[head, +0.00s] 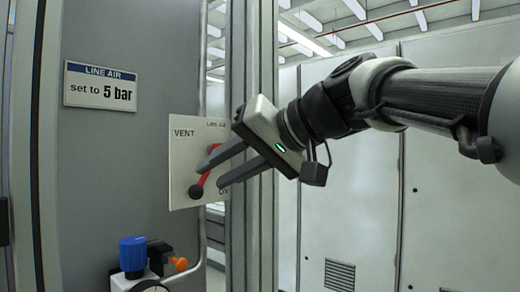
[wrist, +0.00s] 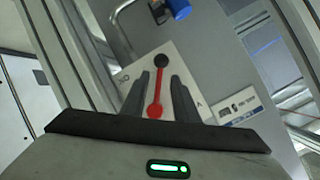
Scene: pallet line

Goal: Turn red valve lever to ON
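The red valve lever (head: 204,179) is mounted on a white plate (head: 182,160) marked VENT at upper left and ON, partly hidden, at lower right. Its black knob (head: 196,191) points down and slightly left in the head view. My gripper (head: 208,176) reaches in from the right with its two fingers apart at the plate. In the wrist view the lever (wrist: 157,88) lies between the open fingers (wrist: 159,77), with a gap on each side. The knob (wrist: 163,60) sticks out beyond the fingertips. My fingers hide part of the lever in the head view.
A blue-knobbed regulator (head: 132,254) with an orange-tipped fitting (head: 179,264) and a gauge sits below the plate. A LINE AIR sign (head: 100,87) is on the grey panel at left. A grey upright post (head: 262,225) stands just right of the plate.

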